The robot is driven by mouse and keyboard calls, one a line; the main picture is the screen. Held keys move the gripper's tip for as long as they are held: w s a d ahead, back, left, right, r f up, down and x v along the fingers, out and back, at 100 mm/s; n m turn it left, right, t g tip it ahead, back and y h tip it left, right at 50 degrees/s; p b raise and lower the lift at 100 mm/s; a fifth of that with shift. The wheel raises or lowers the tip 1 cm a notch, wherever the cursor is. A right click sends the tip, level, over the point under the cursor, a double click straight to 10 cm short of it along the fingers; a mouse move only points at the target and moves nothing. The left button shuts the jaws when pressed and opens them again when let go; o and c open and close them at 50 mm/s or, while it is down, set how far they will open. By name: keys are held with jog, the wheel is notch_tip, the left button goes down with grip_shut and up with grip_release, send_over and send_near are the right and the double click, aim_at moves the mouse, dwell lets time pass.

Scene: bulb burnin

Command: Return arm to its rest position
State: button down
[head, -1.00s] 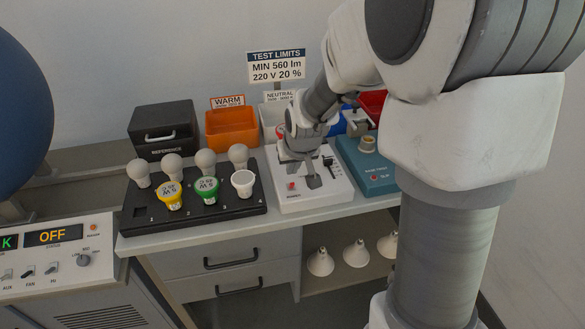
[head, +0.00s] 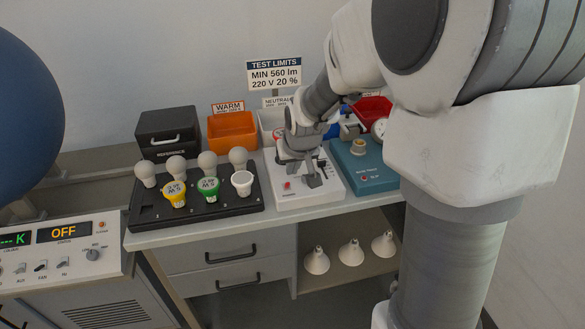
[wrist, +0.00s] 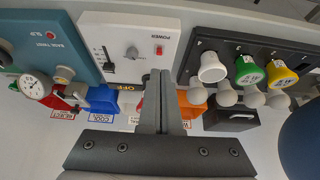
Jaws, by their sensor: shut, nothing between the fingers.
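My arm reaches in from the right of the head view and bends down over the bench. My gripper (head: 313,181) is shut and empty, pointing down above the white power box (head: 285,199). In the wrist view the two dark fingers (wrist: 160,78) are pressed together with nothing between them. The power box (wrist: 125,27) with its red button, knob and slider lies beyond the fingertips there. I cannot tell from these views how large the gap to the box is.
A black tray (head: 150,217) with several bulbs stands left of the power box. A teal test box (head: 365,181) stands right. Behind are a black reference case (head: 167,128), an orange bin (head: 231,131) and signs. A large blue sphere (head: 25,115) is at far left.

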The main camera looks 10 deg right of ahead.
jog(key=shift+r, duration=0.1)
dwell(0.4)
jog(key=s+r+p, duration=0.3)
jog(key=s+r, duration=0.6)
jog(key=s, duration=0.3)
jog(key=s+r+p, duration=0.3)
jog(key=s+r, duration=0.6)
jog(key=s, duration=0.4)
jog(key=shift+r, duration=0.2)
jog(key=shift+d, duration=0.1)
